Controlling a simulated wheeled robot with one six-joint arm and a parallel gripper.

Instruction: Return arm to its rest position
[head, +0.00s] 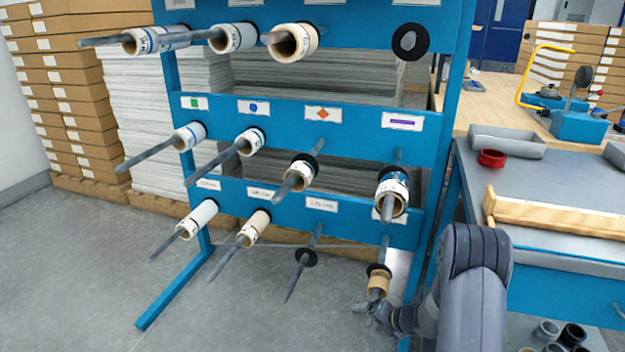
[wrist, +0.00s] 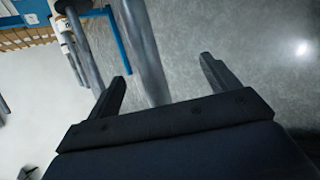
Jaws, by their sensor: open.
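My arm (head: 478,285) reaches in from the lower right of the head view, bent down toward the blue rack (head: 345,130). My gripper (head: 372,312) is low in front of the rack, just below a short tan roll (head: 378,284) on the bottom right peg. In the wrist view my gripper (wrist: 164,68) shows two fingers wide apart. A grey peg (wrist: 142,50) appears between them in the picture; I cannot tell whether it lies between or beyond them. Nothing is held.
Rolls (head: 390,193) sit on several pegs that stick out toward me. A grey workbench (head: 530,180) with a wooden-edged tray (head: 550,215) and a red ring (head: 492,158) stands at right. Grey floor (head: 80,290) is clear at lower left.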

